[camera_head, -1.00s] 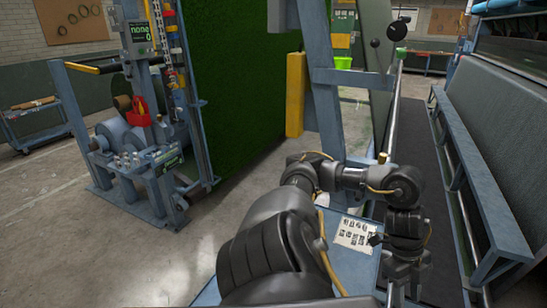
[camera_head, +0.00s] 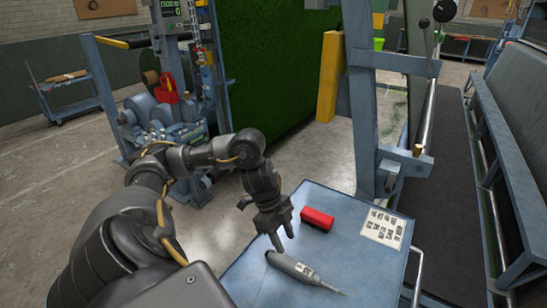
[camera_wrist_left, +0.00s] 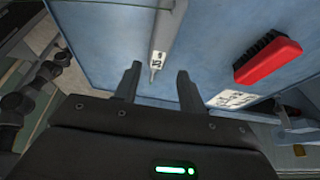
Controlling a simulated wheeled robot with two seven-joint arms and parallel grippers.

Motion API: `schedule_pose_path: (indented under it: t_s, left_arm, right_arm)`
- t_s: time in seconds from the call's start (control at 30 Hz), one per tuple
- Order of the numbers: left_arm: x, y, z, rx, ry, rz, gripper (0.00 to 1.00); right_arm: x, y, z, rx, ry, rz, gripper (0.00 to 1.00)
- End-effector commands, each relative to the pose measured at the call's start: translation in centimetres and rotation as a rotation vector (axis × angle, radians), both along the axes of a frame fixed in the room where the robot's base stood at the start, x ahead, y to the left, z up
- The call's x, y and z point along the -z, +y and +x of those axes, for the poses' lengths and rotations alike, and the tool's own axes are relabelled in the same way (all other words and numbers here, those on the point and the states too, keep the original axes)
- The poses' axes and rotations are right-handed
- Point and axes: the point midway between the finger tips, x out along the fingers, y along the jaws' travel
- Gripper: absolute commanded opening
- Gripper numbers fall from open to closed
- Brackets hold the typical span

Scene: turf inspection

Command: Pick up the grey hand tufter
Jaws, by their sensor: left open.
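The grey hand tufter (camera_head: 303,271) lies on the blue table top (camera_head: 250,289), its thin tip pointing to the lower right in the head view. In the left wrist view the tufter (camera_wrist_left: 172,32) runs down from the top edge, with a small white label, and one end lies in line with the gap between the fingers. My left gripper (camera_head: 284,243) is open and empty, its fingertips just above the tufter's thick end in the head view. Its fingers also show in the left wrist view (camera_wrist_left: 157,80). My right gripper is out of view.
A red brush (camera_head: 318,218) with dark bristles (camera_wrist_left: 262,45) lies on the table near the tufter. A printed sheet (camera_head: 384,228) lies to its right. A blue frame post (camera_head: 364,120) stands behind the table. Bare floor lies left of the table.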

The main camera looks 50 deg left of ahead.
Motion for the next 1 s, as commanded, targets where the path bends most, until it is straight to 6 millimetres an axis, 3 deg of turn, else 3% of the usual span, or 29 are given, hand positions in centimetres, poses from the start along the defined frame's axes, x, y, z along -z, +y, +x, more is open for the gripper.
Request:
schedule_pose_path:
  t_s: [0.17,0.5,0.77,1.0]
  left_arm:
    - [0.3,-0.1,0.0,-0.001,0.001,-0.001,0.62]
    - [4.6,-1.7,0.4,-0.004,0.003,-0.002,0.62]
    - [5.4,-2.0,0.5,-0.002,0.002,-0.001,0.62]
    - [8.6,-2.9,0.8,-0.004,0.005,-0.002,0.62]
  right_arm:
    - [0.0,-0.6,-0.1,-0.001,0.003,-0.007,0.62]
    - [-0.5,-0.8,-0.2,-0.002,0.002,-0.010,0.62]
    - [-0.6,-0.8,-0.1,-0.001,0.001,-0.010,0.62]
    - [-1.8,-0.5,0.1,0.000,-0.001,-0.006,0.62]
